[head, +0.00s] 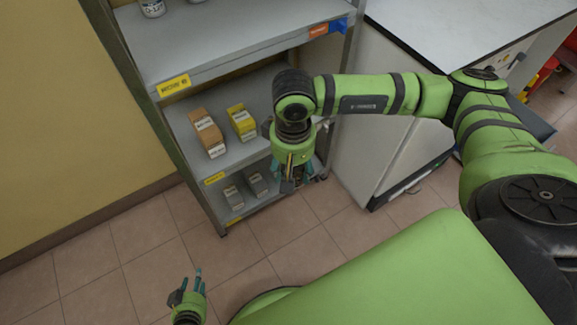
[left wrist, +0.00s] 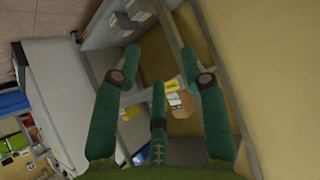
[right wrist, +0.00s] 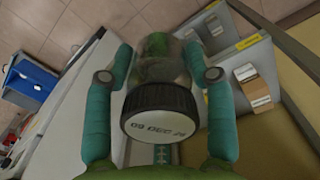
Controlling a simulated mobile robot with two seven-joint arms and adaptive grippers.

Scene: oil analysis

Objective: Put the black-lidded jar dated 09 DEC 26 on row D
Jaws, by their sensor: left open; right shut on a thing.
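My right gripper (head: 292,178) is shut on a jar (right wrist: 160,62) with a black lid (right wrist: 160,108), in front of the shelf's right side. In the right wrist view the lid faces the camera; its white top reads "09 DEC" and a year hard to make out. The jar's clear body lies between the fingers. In the head view the jar is mostly hidden. My left gripper (head: 187,290) is open and empty, low over the floor at bottom left. The grey shelf unit (head: 225,60) carries yellow labels (head: 173,86), too small to read.
The middle shelf holds a brown box (head: 207,133) and a yellow box (head: 242,122). Small grey boxes (head: 234,196) stand on the lowest shelf. A jar (head: 152,8) stands on the upper shelf. A white cabinet (head: 385,110) stands right of the shelf. Tiled floor lies clear in front.

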